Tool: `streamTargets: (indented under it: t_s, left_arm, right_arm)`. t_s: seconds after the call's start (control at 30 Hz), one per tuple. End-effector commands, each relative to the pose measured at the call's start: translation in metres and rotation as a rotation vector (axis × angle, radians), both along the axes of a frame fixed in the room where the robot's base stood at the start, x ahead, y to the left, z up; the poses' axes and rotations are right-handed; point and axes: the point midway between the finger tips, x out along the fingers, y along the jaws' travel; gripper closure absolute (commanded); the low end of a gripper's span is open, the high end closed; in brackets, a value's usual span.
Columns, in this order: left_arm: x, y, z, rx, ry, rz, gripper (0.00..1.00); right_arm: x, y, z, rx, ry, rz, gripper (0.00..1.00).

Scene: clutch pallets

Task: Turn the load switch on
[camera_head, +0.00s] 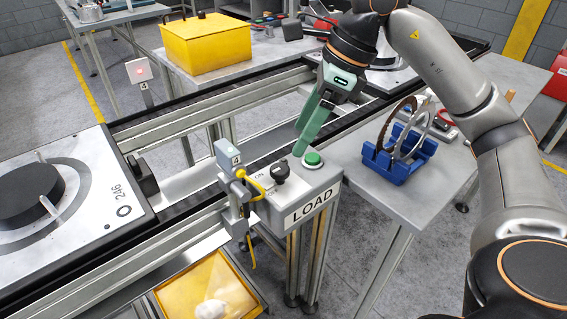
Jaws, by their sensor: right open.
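The load switch is a black rotary knob (280,171) on top of a grey box (305,190) marked LOAD, in the middle of the head view. An "ON" mark shows beside the knob. A green push button (313,158) sits on the same box, to the right of the knob. My right gripper (303,147) comes down from the upper right with its green fingers pointing at the box top. It is open and empty, its tips near the button and up and right of the knob. Whether the tips touch the box I cannot tell. My left gripper is not in view.
A grey sensor (229,157) with a yellow cable stands left of the box. A blue rack (400,154) holding rings is on the right table. A pallet (60,205) lies on the left conveyor. A yellow bin (205,45) stands behind, another (180,292) below.

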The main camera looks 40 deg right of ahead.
Motion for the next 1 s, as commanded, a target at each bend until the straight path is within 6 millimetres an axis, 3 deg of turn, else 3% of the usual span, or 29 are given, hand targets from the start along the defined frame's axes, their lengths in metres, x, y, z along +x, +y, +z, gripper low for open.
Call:
streamTargets:
  t_s: [0.03,0.2,0.4,0.83,1.0]
  left_arm:
    - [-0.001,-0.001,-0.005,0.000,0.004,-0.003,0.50]
    - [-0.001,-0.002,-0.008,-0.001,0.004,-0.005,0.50]
    - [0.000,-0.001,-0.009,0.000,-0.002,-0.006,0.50]
    - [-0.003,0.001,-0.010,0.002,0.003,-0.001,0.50]
    - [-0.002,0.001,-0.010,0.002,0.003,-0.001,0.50]
  right_arm:
    - [0.002,0.003,-0.014,-0.001,0.004,0.002,0.24]
    - [0.011,0.014,-0.045,0.001,0.005,0.003,0.24]
    - [0.018,0.022,-0.069,0.002,0.002,0.003,0.24]
    - [0.020,0.025,-0.077,0.002,0.000,0.003,0.24]
    - [0.021,0.025,-0.077,0.002,0.000,0.003,0.43]
